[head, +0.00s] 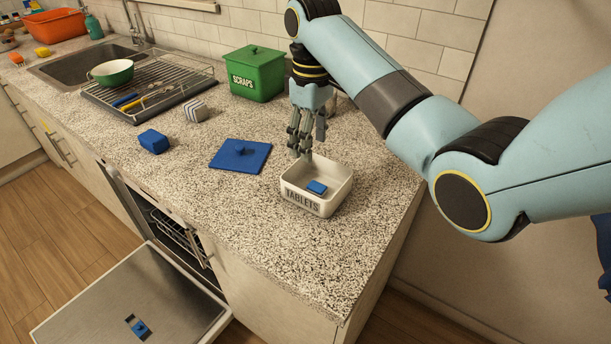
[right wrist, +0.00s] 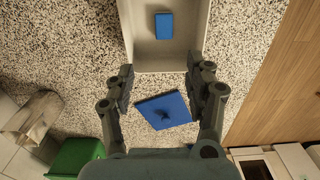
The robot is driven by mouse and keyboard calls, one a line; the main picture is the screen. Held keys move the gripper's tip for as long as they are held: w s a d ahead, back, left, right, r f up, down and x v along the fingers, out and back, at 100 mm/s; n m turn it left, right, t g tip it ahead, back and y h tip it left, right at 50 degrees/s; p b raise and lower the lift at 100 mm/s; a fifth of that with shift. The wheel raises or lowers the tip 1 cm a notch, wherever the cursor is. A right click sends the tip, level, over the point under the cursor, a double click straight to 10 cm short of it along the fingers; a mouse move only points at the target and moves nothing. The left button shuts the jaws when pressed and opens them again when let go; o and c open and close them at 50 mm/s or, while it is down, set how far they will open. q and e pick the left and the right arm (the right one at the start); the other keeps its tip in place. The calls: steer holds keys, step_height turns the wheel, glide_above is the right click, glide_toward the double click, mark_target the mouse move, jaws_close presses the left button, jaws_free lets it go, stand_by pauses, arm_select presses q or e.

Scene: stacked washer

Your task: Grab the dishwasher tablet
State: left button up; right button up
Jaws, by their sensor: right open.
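A blue dishwasher tablet (head: 317,187) lies flat on the floor of an open white box (head: 305,202) marked TABLETS, near the counter's front right corner. It also shows in the right wrist view (right wrist: 164,26), at the top, inside the box's pale walls. My right gripper (head: 301,150) points down just behind the box, with its fingertips near the rear rim. In the right wrist view its fingers (right wrist: 160,68) are spread and empty, and the tablet lies beyond the fingertips. My left gripper is not in view.
A blue lid (head: 240,155) lies left of the box. A green SCRAPS bin (head: 254,73) stands behind. The dishwasher door (head: 140,297) hangs open below the counter.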

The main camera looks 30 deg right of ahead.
glide_above(310, 183)
steer(key=f, duration=0.4)
steer(key=shift+d+f, duration=0.2)
steer(key=shift+d, duration=0.05)
steer(key=shift+w+f, duration=0.1)
steer(key=shift+f, duration=0.3)
steer(key=f, duration=0.4)
steer(key=shift+a+f+p, duration=0.25)
steer(key=shift+f+p, duration=0.1)
steer(key=c, duration=0.5)
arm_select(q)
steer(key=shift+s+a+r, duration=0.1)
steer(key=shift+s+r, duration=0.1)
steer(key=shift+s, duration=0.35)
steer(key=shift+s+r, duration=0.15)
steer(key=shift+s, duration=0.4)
arm_select(e)
steer(key=c, duration=0.4)
